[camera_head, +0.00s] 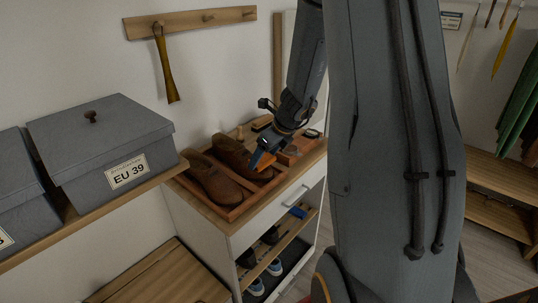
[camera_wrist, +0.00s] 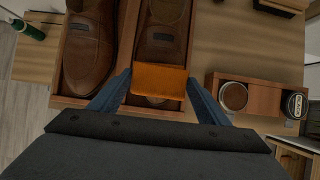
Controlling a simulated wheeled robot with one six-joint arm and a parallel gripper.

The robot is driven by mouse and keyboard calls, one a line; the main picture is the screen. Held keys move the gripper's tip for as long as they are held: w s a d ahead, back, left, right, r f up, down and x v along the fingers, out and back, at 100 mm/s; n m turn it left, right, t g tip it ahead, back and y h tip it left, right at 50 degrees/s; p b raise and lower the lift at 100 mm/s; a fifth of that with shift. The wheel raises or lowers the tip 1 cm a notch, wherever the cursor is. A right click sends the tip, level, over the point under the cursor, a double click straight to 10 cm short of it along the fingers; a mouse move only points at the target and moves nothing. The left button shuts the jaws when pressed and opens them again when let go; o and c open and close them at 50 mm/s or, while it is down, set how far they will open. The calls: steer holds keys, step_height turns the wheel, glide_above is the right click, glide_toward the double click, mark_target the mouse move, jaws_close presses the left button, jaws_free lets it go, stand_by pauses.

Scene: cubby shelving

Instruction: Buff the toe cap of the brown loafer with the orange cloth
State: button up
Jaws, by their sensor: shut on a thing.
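Two brown shoes lie side by side in a wooden tray (camera_wrist: 62,60) on a cabinet top. The nearer shoe (camera_head: 214,183) is the left one in the wrist view (camera_wrist: 88,52). The farther shoe (camera_head: 231,151) is the right one in the wrist view (camera_wrist: 162,45). My gripper (camera_wrist: 158,82) is shut on the orange cloth (camera_wrist: 158,79), held between its two blue-grey fingers. The cloth (camera_head: 264,160) is at the front end of the farther shoe and hides most of its toe. Whether the cloth touches the leather I cannot tell.
A small wooden box (camera_wrist: 257,94) with round tins stands right of the shoe tray in the wrist view. Grey boxes (camera_head: 103,148) sit on a shelf at left. A shoehorn (camera_head: 166,66) hangs from a wall rail. More shoes (camera_head: 266,278) stand below the cabinet top.

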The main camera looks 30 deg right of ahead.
steer(key=shift+f, duration=0.15)
steer(key=shift+w+f, duration=0.1)
steer(key=shift+f, duration=0.15)
steer(key=shift+b, duration=0.3)
steer(key=shift+d, duration=0.1)
steer(key=shift+w+d+p, duration=0.2)
steer(key=shift+d+p, duration=0.1)
steer(key=shift+d, duration=0.2)
steer(key=shift+w+d+p, duration=0.15)
steer(key=shift+d+p, duration=0.1)
steer(key=shift+d, duration=0.2)
steer(key=shift+a, duration=0.15)
steer(key=shift+s+a+f+b, duration=0.1)
steer(key=shift+s+a+b, duration=0.15)
steer(key=shift+a, duration=0.35)
steer(key=shift+s+a+r+b, duration=0.1)
steer(key=shift+s+a+b, duration=0.1)
steer(key=shift+a, duration=0.45)
steer(key=shift+s+a+f+b, duration=0.1)
steer(key=shift+s+a+b, duration=0.15)
steer(key=shift+a, duration=0.35)
